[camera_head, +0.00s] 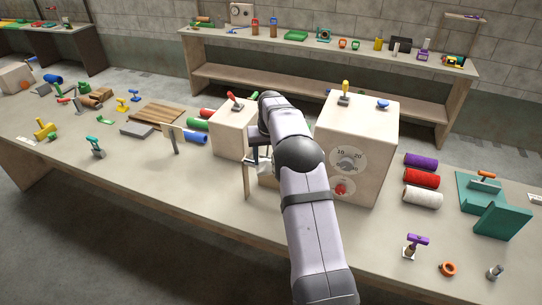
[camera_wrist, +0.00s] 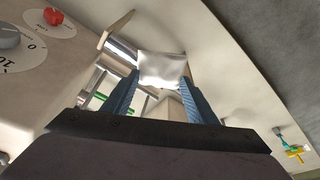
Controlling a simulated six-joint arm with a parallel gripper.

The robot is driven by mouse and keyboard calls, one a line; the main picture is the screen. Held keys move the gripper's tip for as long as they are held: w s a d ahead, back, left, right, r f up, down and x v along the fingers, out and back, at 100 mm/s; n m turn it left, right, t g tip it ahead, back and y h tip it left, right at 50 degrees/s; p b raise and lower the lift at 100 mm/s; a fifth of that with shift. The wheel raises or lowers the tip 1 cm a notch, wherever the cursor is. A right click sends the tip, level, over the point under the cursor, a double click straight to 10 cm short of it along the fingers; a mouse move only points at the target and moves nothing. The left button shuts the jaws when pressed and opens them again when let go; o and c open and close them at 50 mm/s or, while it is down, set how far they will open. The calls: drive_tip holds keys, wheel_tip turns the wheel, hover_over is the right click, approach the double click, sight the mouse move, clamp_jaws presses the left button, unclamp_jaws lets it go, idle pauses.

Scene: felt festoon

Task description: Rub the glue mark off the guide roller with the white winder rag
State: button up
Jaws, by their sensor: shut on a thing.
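The white winder rag (camera_wrist: 163,66) is pinched between the two blue fingers of my gripper (camera_wrist: 163,82). Its pale cloth also shows in the head view (camera_head: 262,166), beside my arm. A shiny grey cylinder, seemingly the guide roller (camera_wrist: 122,52), lies just left of the rag in the wrist view, next to a wooden upright (camera_wrist: 116,29). The rag is close to it; I cannot tell whether they touch. My arm and the rag hide most of the roller in the head view. I see no glue mark.
A large beige machine box (camera_head: 365,135) with a dial and a red button stands right of my gripper. A smaller box (camera_head: 232,135) with a red lever stands left. Purple, red and white rolls (camera_head: 421,197) lie on the right. The front bench strip is mostly clear.

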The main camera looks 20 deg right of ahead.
drive_tip(key=shift+w+a, duration=0.3)
drive_tip(key=shift+a, duration=0.1)
drive_tip(key=shift+s+d+f, duration=0.1)
drive_tip(key=shift+s+d, duration=0.35)
wheel_tip(320, 180, up, 2)
drive_tip(key=shift+w+r, duration=0.1)
drive_tip(key=shift+r, duration=2.5)
